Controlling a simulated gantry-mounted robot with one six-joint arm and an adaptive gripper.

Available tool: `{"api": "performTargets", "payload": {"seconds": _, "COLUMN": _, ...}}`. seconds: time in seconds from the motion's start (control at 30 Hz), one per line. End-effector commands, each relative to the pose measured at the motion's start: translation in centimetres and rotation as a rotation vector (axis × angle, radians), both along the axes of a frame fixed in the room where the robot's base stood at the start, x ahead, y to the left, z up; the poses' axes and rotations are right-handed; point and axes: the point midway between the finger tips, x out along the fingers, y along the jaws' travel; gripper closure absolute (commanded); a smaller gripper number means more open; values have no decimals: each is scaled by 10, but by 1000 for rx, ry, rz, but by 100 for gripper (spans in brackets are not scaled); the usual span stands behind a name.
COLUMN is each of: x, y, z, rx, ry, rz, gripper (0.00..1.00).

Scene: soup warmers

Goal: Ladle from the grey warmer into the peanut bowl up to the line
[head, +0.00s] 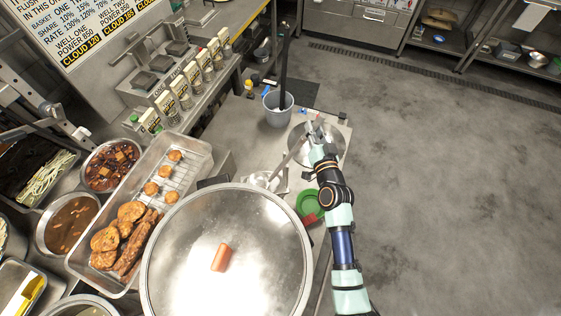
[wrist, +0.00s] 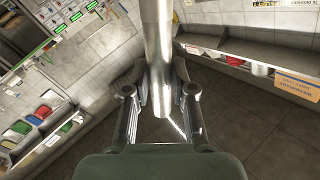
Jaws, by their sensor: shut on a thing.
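My gripper (head: 315,130) is shut on a steel handle, which stands between the fingers in the wrist view (wrist: 157,45). In the head view the thin ladle handle (head: 292,154) slants down and left from my gripper toward a small steel vessel (head: 262,180). The ladle's cup cannot be told apart there. A large round steel lid (head: 200,205) with a reddish-brown grip fills the front middle. I cannot tell which vessel is the grey warmer. A steel bowl of brown liquid with orange bits (head: 68,222) stands at the left; whether it is the peanut bowl is unclear.
A steel tray (head: 187,148) of fried pieces lies left of the large lid. A grey bucket (head: 278,122) with a dark pole and a green round item (head: 308,204) are near my arm. The floor (head: 440,190) at right is clear.

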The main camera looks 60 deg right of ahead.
Motion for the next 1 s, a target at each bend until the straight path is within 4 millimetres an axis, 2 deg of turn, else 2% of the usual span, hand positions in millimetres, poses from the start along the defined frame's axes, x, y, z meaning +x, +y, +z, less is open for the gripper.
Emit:
{"api": "performTargets", "payload": {"seconds": 0.27, "x": 0, "y": 0, "z": 2, "rx": -1, "ry": -2, "rz": -1, "gripper": 100}}
{"api": "performTargets", "payload": {"seconds": 1.0, "x": 0, "y": 0, "z": 32, "rx": 0, "ry": -2, "rz": 0, "gripper": 100}}
